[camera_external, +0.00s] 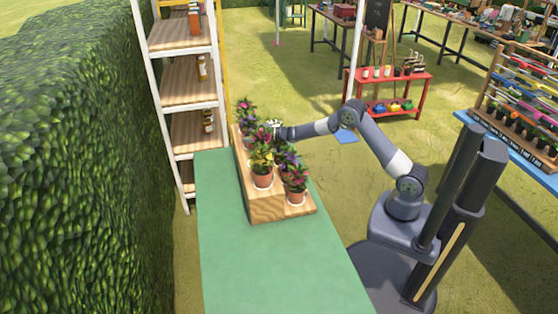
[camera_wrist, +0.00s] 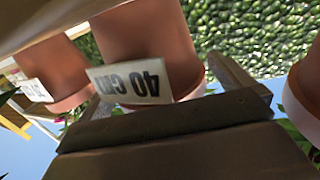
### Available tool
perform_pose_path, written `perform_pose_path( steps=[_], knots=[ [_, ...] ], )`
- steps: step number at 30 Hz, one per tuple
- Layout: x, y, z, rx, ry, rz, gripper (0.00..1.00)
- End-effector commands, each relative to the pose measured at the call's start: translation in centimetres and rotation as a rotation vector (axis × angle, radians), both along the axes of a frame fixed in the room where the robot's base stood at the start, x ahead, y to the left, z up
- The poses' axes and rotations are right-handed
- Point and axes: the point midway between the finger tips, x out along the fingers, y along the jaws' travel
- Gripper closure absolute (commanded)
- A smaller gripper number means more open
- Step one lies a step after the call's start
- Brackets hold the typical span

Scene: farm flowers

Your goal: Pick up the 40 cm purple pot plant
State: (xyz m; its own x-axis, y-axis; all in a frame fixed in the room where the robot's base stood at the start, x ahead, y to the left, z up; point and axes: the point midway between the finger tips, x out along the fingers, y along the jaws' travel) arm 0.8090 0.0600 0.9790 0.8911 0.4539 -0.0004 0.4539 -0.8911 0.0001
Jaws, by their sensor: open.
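In the wrist view, a terracotta pot (camera_wrist: 150,38) with a white label (camera_wrist: 130,82) reading "40 cm" appears upside down. My gripper (camera_wrist: 158,84) is open, with its fingers on either side of this pot's rim; I cannot tell whether they touch it. The flowers of this pot are outside the wrist view, so their colour does not show there. In the external view, my gripper (camera_external: 276,129) is at the right side of the plant row, partly hidden by leaves. A purple-flowered plant (camera_external: 288,160) stands in the row, its pot mostly hidden.
Other pots stand close on both sides, at left (camera_wrist: 55,75) and right (camera_wrist: 308,85) in the wrist view. The wooden stepped stand (camera_external: 265,208) sits on a green table (camera_external: 240,265), clear in front. A shelf rack (camera_external: 185,85) and hedge (camera_external: 80,160) are at left.

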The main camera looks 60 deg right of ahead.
Motion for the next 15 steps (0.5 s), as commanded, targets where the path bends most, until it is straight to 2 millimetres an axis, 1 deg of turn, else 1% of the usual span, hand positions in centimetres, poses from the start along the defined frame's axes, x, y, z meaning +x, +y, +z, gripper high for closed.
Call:
perform_pose_path(
  steps=[6,8,15],
  knots=[
    [0.04,0.03,-0.03,0.000,0.000,0.000,0.00],
    [0.04,0.02,-0.02,0.000,0.000,0.000,0.04],
    [0.03,0.01,0.00,0.000,0.000,0.000,0.24]
  ],
)
